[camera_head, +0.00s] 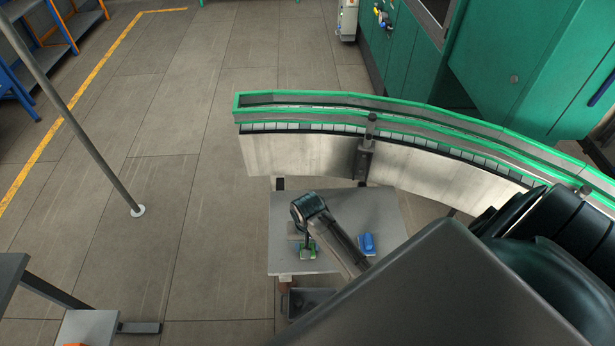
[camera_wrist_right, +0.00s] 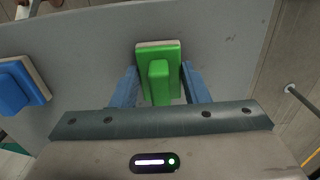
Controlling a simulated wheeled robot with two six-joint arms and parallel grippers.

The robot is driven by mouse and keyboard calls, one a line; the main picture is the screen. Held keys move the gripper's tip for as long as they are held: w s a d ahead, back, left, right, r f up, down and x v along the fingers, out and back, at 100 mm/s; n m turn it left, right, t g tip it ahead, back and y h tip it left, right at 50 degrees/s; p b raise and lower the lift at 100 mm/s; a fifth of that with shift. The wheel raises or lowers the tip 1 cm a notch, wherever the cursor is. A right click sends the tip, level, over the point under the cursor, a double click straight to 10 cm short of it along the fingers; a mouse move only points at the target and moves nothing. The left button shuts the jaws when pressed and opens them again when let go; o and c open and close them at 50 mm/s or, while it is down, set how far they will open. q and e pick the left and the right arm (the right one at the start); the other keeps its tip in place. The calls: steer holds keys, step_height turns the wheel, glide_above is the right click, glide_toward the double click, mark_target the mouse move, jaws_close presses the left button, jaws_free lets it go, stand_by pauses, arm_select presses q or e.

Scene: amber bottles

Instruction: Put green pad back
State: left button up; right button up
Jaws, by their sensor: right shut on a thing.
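The green pad (camera_head: 309,254) is near the front left of a small grey table (camera_head: 378,207). In the right wrist view the green pad (camera_wrist_right: 159,82) shows a raised green grip on top and a pale layer along its far edge. My right gripper (camera_wrist_right: 160,68) has its blue fingers on both sides of the pad and is shut on it. In the head view my right gripper (camera_head: 306,243) points down over the pad and partly hides it. Whether the pad touches the table is hard to tell. My left gripper is not in view.
A blue pad (camera_head: 367,244) lies on the table to the right, also seen in the right wrist view (camera_wrist_right: 22,88). A curved conveyor with green rails (camera_head: 300,97) runs behind the table. The table's back middle is clear.

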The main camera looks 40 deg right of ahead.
steer(key=o, duration=0.9)
steer(key=shift+f, duration=0.1)
steer(key=shift+o, duration=0.2)
step_height(320, 180, up, 11)
steer(key=b, duration=0.2)
steer(key=shift+r+b, duration=0.2)
steer(key=shift+b, duration=0.1)
steer(key=shift+r, duration=0.45)
